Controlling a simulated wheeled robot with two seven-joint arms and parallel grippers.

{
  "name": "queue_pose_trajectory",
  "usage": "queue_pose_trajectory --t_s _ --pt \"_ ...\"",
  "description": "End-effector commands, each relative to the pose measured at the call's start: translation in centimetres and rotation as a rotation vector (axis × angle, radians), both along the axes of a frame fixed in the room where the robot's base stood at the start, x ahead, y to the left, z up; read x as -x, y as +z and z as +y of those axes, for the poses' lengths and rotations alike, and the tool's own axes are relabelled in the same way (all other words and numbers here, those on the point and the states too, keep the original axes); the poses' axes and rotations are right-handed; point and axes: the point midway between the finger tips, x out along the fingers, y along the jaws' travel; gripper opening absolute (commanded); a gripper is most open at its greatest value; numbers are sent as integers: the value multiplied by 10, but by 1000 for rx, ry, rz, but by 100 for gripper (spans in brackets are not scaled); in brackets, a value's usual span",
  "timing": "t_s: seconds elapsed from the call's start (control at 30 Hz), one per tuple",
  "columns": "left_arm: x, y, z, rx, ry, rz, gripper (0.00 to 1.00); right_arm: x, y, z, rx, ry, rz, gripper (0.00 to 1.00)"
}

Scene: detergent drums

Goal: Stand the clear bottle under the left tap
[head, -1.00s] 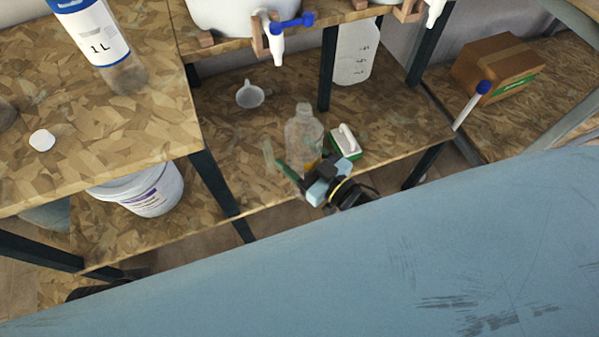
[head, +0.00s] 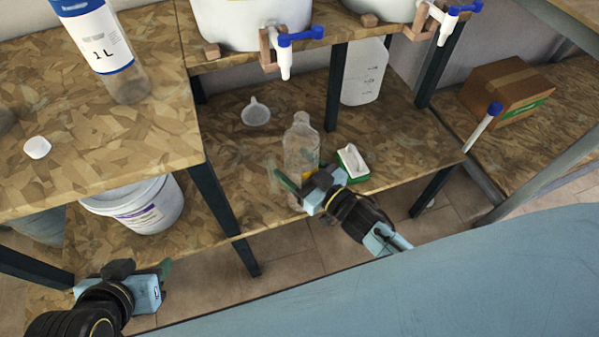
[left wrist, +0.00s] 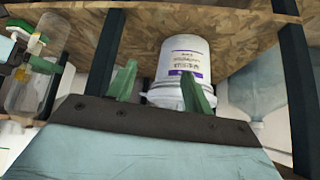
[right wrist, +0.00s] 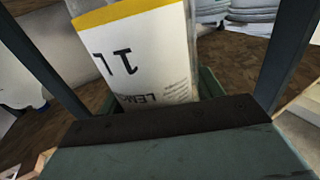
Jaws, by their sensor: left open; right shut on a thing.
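The clear bottle (head: 301,142) is upright at the front of the lower shelf, below and in front of the left tap (head: 286,52). My right gripper (head: 306,187) is shut around its lower body. Its white label with a yellow band (right wrist: 150,55) fills the right wrist view. I cannot tell whether its base touches the shelf; the gripper hides part of it. The left tap has a blue handle and a white spout. My left gripper (head: 160,274) is open and empty at the lower left; its fingers (left wrist: 158,88) face a white bucket in the left wrist view.
The white bucket (head: 140,208) stands under the left table. A funnel (head: 256,113), a green-and-white brush (head: 352,163) and a white jug (head: 363,75) are on the lower shelf. A blue-labelled bottle (head: 103,50) and white cap (head: 37,148) sit on the left table. Dark posts flank the shelf.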

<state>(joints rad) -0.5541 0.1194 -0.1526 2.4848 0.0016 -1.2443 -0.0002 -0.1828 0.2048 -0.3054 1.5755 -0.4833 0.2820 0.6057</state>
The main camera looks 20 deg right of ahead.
Motion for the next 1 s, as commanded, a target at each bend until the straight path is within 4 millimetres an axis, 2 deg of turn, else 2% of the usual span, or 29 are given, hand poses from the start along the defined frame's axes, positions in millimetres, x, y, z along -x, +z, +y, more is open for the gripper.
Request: queue_pose_trajectory --t_s 0.53,0.8,1.0 --pt "-46 40 -23 87 -32 -349 51 -31 -4 1 2 0 -2 43" --pt "-56 56 -29 116 -40 -458 51 -65 -4 2 2 0 -3 43" --pt "-63 70 -34 141 -48 -549 51 -82 -5 2 2 0 -2 43"
